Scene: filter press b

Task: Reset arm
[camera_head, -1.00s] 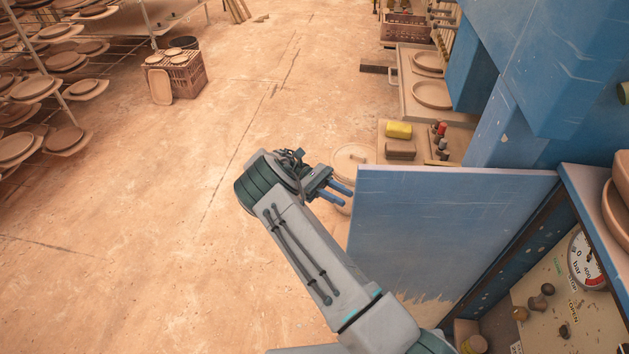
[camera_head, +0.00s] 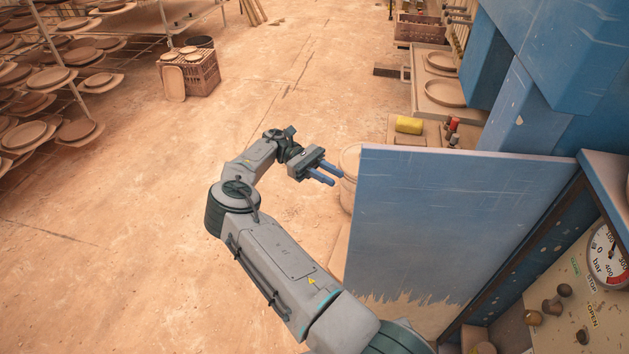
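My arm reaches up from the bottom right of the view and bends at its elbow over the bare floor. My gripper (camera_head: 328,174) is at the arm's far end, left of the blue panel's top left corner. Its two blue fingers point right and slightly down. A gap shows between the fingers, and nothing is held. The blue panel (camera_head: 440,230) stands upright beside the arm, and the gripper appears apart from it.
A pressure gauge and knobs are on a control panel (camera_head: 570,310) at the lower right. A round pale tub (camera_head: 349,165) stands behind the gripper. Racks of plates (camera_head: 50,75) and a brown crate (camera_head: 190,72) are at the left. The floor between is clear.

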